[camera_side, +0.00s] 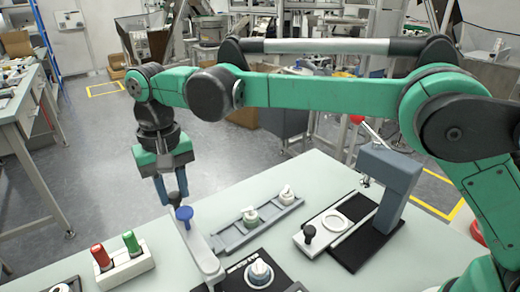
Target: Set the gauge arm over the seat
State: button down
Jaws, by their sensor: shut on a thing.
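The gauge arm (203,252) is a pale grey bar at the table's front left. It runs from a pivot near the bottom of the picture up and left to its free end. A blue knob-like piece (184,214) stands on the bar near that end, with a dark knob (174,197) beside it. My gripper (172,190) points down with its blue fingers shut around the dark knob. The exact contact is small in the picture. A white round part (259,272) sits on a black base right of the bar, seemingly the seat; the bar is not over it.
A grey rail (233,239) holds two white caps (250,216) (286,195). Right of it stand a slide with a white ring (335,222) and black knob, and a grey post (388,180).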

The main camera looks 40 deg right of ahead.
jog(key=s+d+m, duration=1.2)
jog(key=m, duration=0.6)
jog(key=shift+s, duration=0.35)
dwell(0.4)
jog(key=c, duration=0.6)
grip_release()
